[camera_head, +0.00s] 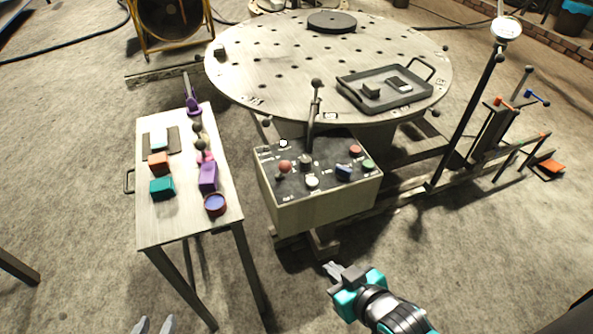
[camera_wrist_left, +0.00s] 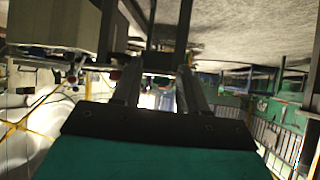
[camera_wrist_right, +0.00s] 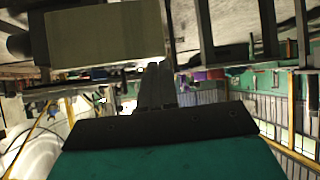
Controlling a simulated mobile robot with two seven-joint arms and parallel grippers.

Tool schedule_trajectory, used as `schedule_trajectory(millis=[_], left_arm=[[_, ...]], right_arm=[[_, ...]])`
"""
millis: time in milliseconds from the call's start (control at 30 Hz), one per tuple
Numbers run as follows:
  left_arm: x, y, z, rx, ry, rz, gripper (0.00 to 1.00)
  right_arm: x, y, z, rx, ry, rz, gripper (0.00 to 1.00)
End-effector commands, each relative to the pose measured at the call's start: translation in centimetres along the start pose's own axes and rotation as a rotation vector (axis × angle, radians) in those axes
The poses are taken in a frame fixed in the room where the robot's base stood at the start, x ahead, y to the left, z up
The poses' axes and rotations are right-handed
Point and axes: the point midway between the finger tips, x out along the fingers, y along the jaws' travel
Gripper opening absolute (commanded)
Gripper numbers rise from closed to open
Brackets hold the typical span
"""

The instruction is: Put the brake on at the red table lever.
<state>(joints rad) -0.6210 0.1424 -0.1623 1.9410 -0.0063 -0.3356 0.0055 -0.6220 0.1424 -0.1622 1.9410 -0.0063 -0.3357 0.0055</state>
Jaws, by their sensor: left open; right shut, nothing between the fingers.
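A short lever with a red ball knob (camera_head: 285,166) stands on the left part of the dark control panel (camera_head: 330,190), in front of the round table (camera_head: 270,90). Its exact tilt is hard to tell. My right gripper (camera_head: 332,268) is below and in front of the panel, apart from it; its fingers are together and empty, also in the right wrist view (camera_wrist_right: 157,80). My left gripper (camera_head: 155,324) shows only its fingertips at the bottom edge, far from the lever. In the left wrist view its fingers (camera_wrist_left: 158,85) are apart with nothing between them.
A taller black-knobbed lever (camera_head: 314,105) rises behind the panel's buttons. A side table (camera_head: 150,225) with coloured blocks stands left. The round table carries a black tray (camera_head: 410,100). A stand with orange and blue handles (camera_head: 490,135) is right. Floor between my grippers is clear.

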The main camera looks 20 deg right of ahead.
Motion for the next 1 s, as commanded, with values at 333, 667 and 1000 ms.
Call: schedule_trajectory(millis=[333, 667, 1000], left_arm=[[0.9, 0.2, 2.1, -0.003, -0.013, 0.003, 0.43], [6.3, 1.9, 7.8, -0.018, -0.009, 0.041, 0.43], [8.6, 2.8, 9.0, -0.014, 0.010, 0.067, 0.43]], right_arm=[[1.9, 1.3, 0.7, -0.123, 0.068, 0.022, 0.00], [9.9, 8.4, -2.3, -1.030, 0.619, 0.293, 0.00], [10.8, 10.2, -3.7, -1.593, 0.957, 0.544, 0.00]])
